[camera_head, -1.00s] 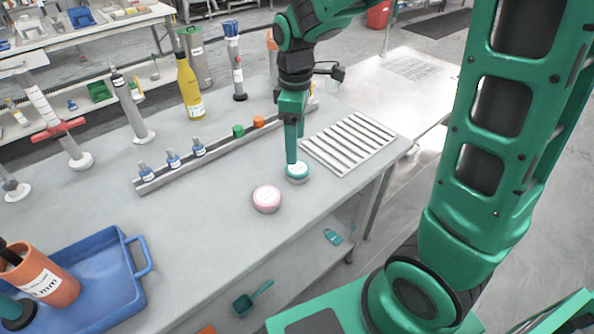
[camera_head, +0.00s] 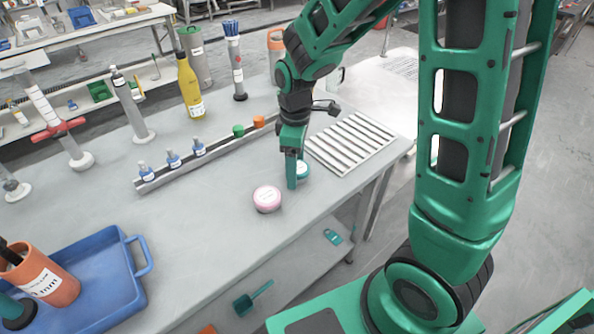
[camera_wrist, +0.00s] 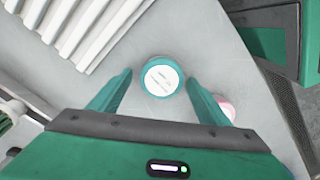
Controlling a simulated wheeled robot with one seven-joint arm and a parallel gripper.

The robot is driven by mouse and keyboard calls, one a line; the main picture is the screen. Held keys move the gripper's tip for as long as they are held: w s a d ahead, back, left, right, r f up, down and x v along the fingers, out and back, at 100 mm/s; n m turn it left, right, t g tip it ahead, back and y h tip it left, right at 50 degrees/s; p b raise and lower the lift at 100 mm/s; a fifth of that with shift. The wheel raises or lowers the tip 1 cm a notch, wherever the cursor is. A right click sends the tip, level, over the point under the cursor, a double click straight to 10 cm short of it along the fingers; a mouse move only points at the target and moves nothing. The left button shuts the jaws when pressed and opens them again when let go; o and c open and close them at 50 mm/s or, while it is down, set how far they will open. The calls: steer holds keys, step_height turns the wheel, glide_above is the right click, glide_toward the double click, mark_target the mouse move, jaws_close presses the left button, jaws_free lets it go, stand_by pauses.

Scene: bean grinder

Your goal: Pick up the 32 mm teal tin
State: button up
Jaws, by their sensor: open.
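The teal tin (camera_wrist: 161,77) is a small round tin with a white labelled lid. In the wrist view it lies just ahead of my gripper (camera_wrist: 160,85), roughly centred between the fingertips, with a finger on each side. In the head view the teal tin (camera_head: 303,170) stands on the grey bench, partly hidden behind my gripper (camera_head: 292,186). My gripper is open, points down and holds nothing. I cannot tell whether a finger touches the tin.
A pink tin (camera_head: 267,198) stands close to the left of my gripper. A slatted white rack (camera_head: 350,143) lies behind to the right. A rail (camera_head: 200,155) with small bottles runs behind. A blue tray (camera_head: 90,280) sits at the front left.

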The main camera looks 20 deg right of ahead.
steer(key=c, duration=1.2)
steer(key=shift+r, duration=0.15)
